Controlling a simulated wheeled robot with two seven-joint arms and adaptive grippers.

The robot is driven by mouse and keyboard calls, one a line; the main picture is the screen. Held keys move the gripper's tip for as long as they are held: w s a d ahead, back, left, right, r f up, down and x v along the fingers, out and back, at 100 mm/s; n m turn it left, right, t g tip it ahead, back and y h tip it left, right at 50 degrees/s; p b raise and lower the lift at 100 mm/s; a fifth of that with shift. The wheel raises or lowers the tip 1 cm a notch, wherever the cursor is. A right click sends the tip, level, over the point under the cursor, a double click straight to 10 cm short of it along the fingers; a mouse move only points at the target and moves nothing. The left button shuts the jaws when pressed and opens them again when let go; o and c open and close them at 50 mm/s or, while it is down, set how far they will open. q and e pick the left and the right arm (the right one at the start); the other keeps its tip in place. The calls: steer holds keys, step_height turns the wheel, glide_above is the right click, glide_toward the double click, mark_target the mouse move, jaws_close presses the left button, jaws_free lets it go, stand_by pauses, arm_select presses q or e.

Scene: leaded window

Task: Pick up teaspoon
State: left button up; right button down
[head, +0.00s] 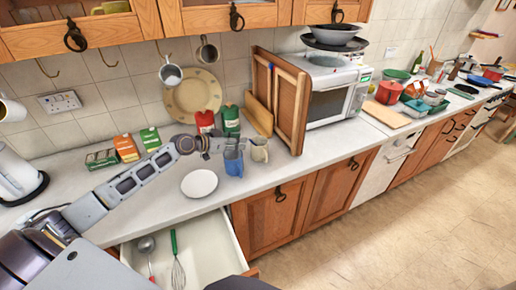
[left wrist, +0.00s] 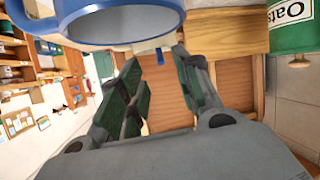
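I cannot make out a teaspoon in either view. My left gripper (head: 220,145) reaches over the worktop just behind a blue mug (head: 233,163). In the left wrist view its two dark green-padded fingers (left wrist: 158,75) stand apart with nothing seen held between them. The blue mug (left wrist: 118,25) is close to the fingers at the top of that view. My right gripper is not in view.
A cream mug (head: 260,152), a white saucer (head: 199,184), red (head: 204,121) and green (head: 230,119) canisters and a leaning plate (head: 193,96) surround the gripper. The worktop front edge is mostly clear.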

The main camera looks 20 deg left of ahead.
arm_select(q)
steer(key=shift+p+x, duration=0.85)
steer(key=shift+x, duration=1.7)
jaws_close()
